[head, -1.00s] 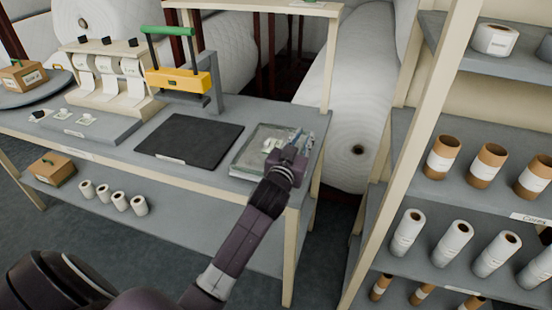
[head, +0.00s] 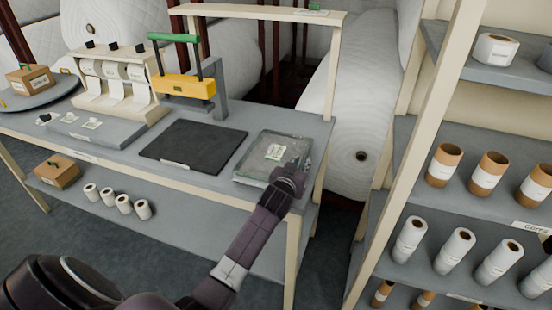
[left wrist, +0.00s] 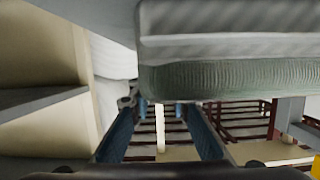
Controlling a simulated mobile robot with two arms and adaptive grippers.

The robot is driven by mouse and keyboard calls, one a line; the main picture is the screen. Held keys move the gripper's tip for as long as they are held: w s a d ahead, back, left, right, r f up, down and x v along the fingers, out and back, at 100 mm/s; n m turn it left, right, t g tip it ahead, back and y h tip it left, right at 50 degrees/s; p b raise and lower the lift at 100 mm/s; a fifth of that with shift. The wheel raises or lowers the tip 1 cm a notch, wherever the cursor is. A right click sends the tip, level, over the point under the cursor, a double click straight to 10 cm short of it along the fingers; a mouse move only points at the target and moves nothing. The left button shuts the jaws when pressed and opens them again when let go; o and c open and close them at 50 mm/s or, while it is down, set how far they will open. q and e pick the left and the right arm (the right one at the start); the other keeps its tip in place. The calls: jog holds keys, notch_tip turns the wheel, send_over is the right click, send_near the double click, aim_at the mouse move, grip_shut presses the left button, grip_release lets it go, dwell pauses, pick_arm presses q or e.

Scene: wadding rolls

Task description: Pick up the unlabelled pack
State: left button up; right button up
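A flat grey-green pack or tray (head: 258,166) with a pale rim lies at the bench's right end. A small white and green patch (head: 275,152) shows on it; I cannot tell if it is a label or a separate item. My left gripper (head: 303,166) is at its near right edge. In the left wrist view, which looks upside down, a ribbed grey-green pad (left wrist: 230,80) fills the top. The left gripper's two blue fingers (left wrist: 160,133) stand apart there, with nothing held between them. My right gripper is not in view.
A black mat (head: 195,146) and a yellow press with a green handle (head: 185,84) are left of it on the bench. Small packs with green marks (head: 92,123) lie farther left. A shelf of rolls (head: 460,170) stands at the right.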

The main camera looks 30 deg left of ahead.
pick_arm(q)
jog(key=shift+w+a+f, duration=0.1)
jog(key=shift+w, duration=0.3)
jog(key=shift+c, duration=0.4)
grip_shut()
